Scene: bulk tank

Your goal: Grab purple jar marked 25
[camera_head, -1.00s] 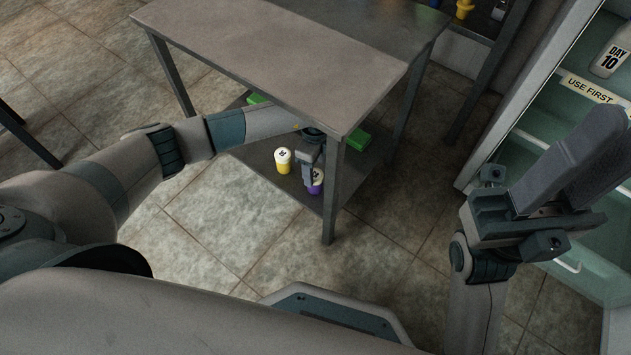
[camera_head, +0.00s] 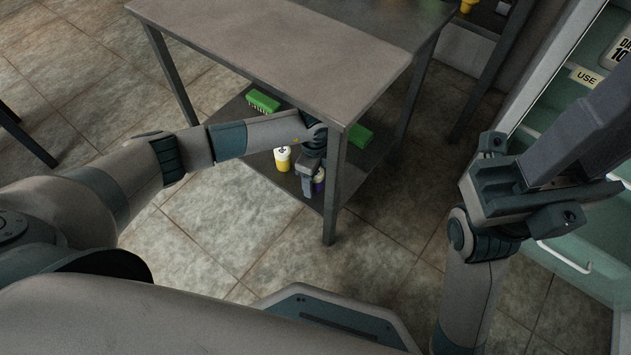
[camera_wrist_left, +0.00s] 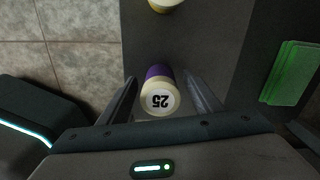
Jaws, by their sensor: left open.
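The purple jar has a pale lid marked 25 and stands on the lower shelf; the left wrist view shows the jar (camera_wrist_left: 158,92) between the two open fingers. My left gripper (camera_wrist_left: 160,98) is open around the jar, with a visible gap on each side. In the head view my left gripper (camera_head: 307,188) is under the table, and the purple jar (camera_head: 319,180) is mostly hidden behind it. My right gripper (camera_head: 560,150) is raised at the right, in front of the fridge; whether its jaws are apart is unclear.
A yellow jar (camera_head: 282,158) stands left of the purple one on the lower shelf (camera_head: 262,168). Green brushes (camera_head: 262,101) lie farther back there. The tabletop (camera_head: 290,50) is above my left arm, and a table leg (camera_head: 334,190) stands just right of the gripper.

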